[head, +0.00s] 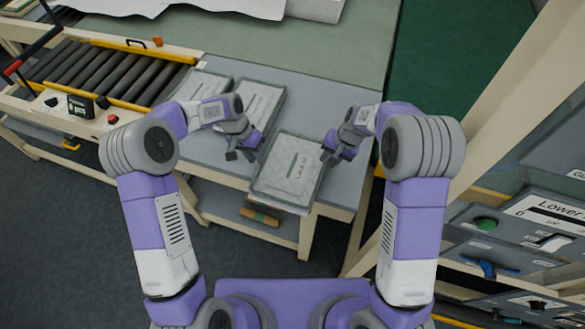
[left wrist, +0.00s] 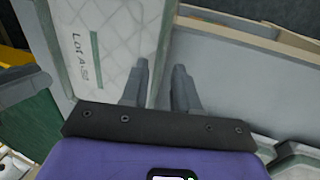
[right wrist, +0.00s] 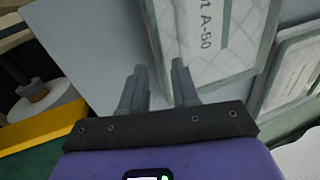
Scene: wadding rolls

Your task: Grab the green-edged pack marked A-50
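The pale quilted pack (head: 290,168) with green edges and a "Lot A-50" label lies flat at the table's front edge. Its label shows in the left wrist view on the pack (left wrist: 112,45) and in the right wrist view on the pack (right wrist: 225,35). My left gripper (head: 243,155) is open at the pack's left side. In its wrist view one finger overlaps the pack and the other lies past its edge. My right gripper (head: 332,156) is open at the right side, its fingers likewise either side of the edge line. I cannot tell whether they touch it.
Two similar packs, one (head: 245,105) behind and one (head: 206,86) further left, lie on the grey table (head: 320,105). A roller conveyor (head: 90,68) stands at the left. A shelf unit with labelled bins (head: 545,215) stands at the right. The tabletop behind the right gripper is clear.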

